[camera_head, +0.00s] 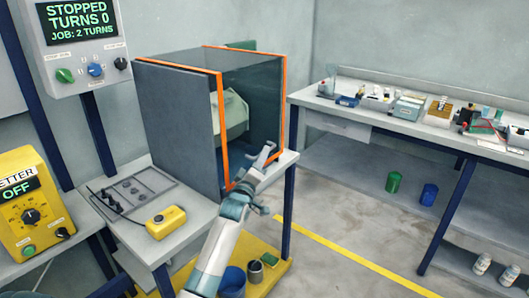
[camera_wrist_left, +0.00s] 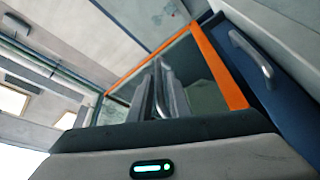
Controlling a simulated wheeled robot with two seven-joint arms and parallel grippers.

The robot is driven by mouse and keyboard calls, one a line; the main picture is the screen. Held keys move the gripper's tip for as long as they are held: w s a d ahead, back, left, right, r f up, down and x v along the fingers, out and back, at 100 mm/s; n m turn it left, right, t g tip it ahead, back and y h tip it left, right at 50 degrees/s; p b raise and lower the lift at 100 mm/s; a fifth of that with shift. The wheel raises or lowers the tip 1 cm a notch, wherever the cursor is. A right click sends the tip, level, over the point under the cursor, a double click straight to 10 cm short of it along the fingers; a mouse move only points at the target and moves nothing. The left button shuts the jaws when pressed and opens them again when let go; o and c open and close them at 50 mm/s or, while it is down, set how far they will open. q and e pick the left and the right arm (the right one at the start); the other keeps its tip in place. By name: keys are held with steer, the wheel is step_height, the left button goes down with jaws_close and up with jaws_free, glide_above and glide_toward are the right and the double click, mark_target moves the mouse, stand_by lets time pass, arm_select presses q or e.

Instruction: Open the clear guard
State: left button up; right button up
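The clear guard (camera_head: 252,95) is a dark see-through panel with orange edging on the grey-sided enclosure. It appears closed, with a pale machine part (camera_head: 232,113) visible behind it. My left gripper (camera_head: 268,152) is at the guard's lower right front, close to the orange edge. In the left wrist view, its fingers (camera_wrist_left: 166,92) stand close together in front of the orange-edged panel (camera_wrist_left: 203,72). A thin silver bar shows between or just behind them; I cannot tell whether they grip it. My right gripper is not in view.
A silver handle (camera_wrist_left: 252,58) on a dark blue surface shows in the left wrist view. A control box (camera_head: 85,45) reads STOPPED, TURNS 0. A yellow pendant (camera_head: 166,222) lies on the bench. A blue bucket (camera_head: 232,281) and a can stand below. Open floor lies to the right.

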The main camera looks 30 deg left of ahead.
arm_select(q)
steer(key=shift+x, duration=1.05)
steer(key=shift+c, duration=0.3)
jaws_close()
steer(key=shift+r, duration=0.1)
